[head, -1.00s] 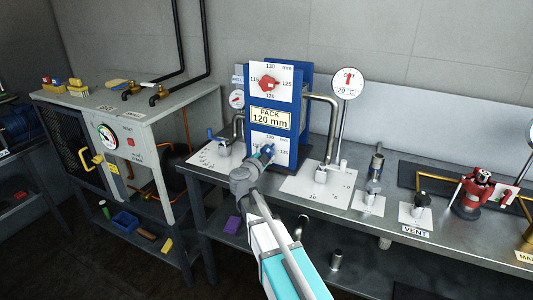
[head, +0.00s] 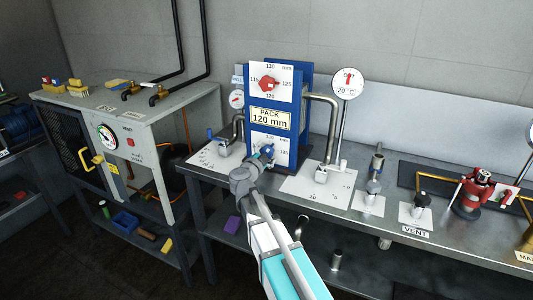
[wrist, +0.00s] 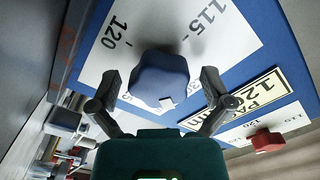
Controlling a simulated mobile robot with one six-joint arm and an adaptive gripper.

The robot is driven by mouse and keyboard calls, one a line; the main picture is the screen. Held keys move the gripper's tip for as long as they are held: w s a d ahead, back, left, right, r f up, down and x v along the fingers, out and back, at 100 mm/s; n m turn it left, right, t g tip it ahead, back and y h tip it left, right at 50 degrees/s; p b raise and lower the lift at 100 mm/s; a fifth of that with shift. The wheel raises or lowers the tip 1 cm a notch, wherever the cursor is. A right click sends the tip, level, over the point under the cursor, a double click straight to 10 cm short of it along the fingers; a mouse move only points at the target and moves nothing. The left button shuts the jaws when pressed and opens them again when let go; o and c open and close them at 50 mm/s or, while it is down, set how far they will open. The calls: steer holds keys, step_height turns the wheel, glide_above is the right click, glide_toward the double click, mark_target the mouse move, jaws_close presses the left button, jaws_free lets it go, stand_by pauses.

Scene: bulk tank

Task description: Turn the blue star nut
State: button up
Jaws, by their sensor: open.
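The blue star nut (wrist: 158,78) fills the middle of the wrist view, in front of a white dial plate (wrist: 222,22) with printed numbers. My gripper (wrist: 158,95) is open, with one finger on each side of the nut; I cannot tell whether they touch it. In the head view, my gripper (head: 258,160) is at the lower dial of the blue press frame (head: 283,152) and mostly hides the nut. A red star nut (head: 269,83) sits on the upper dial; it also shows in the wrist view (wrist: 267,140).
The sign "PACK 120 mm" (head: 270,119) is between the two dials. A 20 °C gauge (head: 347,83) rises behind. The metal bench continues right with more valves.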

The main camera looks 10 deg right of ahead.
steer(key=shift+v, duration=6)
steer(key=shift+m, duration=0.3)
steer(key=m, duration=0.5)
steer(key=shift+s+a, duration=0.1)
steer(key=shift+s, duration=0.05)
steer(key=m, duration=1)
steer(key=s+m, duration=0.1)
steer(key=m, duration=0.5)
steer(key=shift+a+r, duration=0.2)
steer(key=shift+a, duration=0.2)
steer(key=shift+w+d, duration=0.1)
steer(key=shift+w, duration=0.05)
